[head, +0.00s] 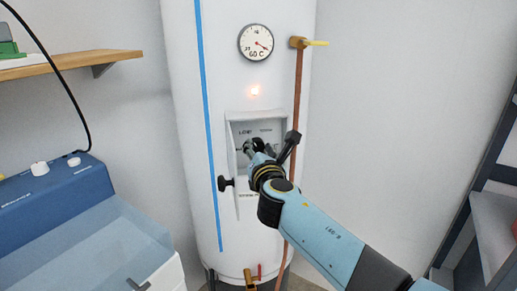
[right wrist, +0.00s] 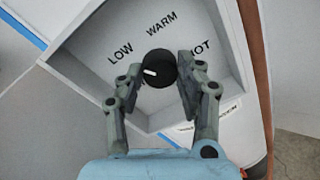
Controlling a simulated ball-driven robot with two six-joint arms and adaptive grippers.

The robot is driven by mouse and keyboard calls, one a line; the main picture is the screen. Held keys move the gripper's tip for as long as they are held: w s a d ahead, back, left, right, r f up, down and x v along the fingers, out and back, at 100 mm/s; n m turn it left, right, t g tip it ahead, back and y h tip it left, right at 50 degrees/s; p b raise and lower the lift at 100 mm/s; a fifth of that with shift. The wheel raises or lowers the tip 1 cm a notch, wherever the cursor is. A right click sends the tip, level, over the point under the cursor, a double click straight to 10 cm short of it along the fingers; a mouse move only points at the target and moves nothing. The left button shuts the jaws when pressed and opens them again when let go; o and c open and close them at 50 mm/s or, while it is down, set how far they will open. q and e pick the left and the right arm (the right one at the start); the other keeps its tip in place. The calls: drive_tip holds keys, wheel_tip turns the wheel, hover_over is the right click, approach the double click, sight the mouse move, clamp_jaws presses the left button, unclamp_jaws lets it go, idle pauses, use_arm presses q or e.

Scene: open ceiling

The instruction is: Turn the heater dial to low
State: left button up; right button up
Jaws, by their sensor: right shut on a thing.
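The heater dial (right wrist: 158,66) is a round black knob in a recessed white panel, below the printed words LOW, WARM and HOT. Its white mark points left, toward the LOW side. My right gripper (right wrist: 160,73) is shut on the dial, with one finger on each side of it. In the head view the right gripper (head: 258,148) reaches into the recess of the tall white heater tank (head: 180,120), and hides the dial there. My left gripper is not in view.
The recess (head: 232,125) has an open flap with a black knob (head: 226,183) at its left. A copper pipe (head: 297,90) runs close on the right. A gauge (head: 256,42) and a lit lamp (head: 255,91) are above. A blue machine (head: 60,190) stands left.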

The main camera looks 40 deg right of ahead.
drive_tip(key=shift+f, duration=0.15)
idle(0.4)
drive_tip(key=o, duration=1.1)
drive_tip(key=shift+o, duration=0.2)
drive_tip(key=shift+s, duration=0.1)
drive_tip(key=v, duration=1.2)
